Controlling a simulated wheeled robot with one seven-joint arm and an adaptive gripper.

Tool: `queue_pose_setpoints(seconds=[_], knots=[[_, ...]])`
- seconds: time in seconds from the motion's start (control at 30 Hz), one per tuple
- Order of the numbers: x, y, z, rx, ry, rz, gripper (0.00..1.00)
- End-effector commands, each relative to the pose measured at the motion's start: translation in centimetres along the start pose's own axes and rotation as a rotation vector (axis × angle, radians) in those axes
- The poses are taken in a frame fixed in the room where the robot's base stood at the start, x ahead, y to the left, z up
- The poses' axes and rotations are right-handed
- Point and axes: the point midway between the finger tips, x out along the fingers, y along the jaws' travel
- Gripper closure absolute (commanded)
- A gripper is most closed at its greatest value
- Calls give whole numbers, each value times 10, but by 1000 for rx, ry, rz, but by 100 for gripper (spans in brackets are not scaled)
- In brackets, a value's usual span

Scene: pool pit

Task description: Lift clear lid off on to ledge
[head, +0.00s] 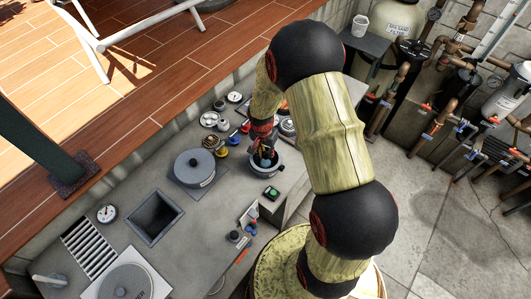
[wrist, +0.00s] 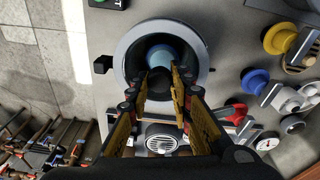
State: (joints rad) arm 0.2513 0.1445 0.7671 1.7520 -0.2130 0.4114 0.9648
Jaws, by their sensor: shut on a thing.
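A round pot (head: 266,169) with a pale grey rim stands on the grey concrete ledge (head: 172,245); its rim also shows in the wrist view (wrist: 124,50). A dark round knob (wrist: 160,83) sits over the pot's mouth, between my fingertips, and seems to belong to the clear lid. The lid's clear plate cannot be made out. A pale blue cylinder (wrist: 166,54) shows inside the mouth. My gripper (wrist: 160,80) points down over the pot and is shut on the knob; it also shows in the head view (head: 264,150). Whether the lid touches the rim cannot be told.
A grey lidded pot (head: 194,168) stands left of the open one. Yellow (wrist: 279,39), blue (wrist: 255,80) and red fittings crowd one side. A square opening (head: 155,217) and a grate (head: 90,245) break the ledge.

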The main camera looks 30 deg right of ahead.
Motion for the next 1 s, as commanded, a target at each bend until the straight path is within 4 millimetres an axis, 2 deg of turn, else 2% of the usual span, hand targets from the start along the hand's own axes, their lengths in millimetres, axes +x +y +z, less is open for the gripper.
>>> queue_pose_setpoints(seconds=[0.17, 0.43, 0.7, 1.0], knots=[[-29, 6, 6, 1, 2, -1, 100], [-85, 29, 34, 3, 8, -8, 100], [-112, 57, 74, 2, 9, -9, 100], [-127, 73, 96, 2, 8, -9, 100]])
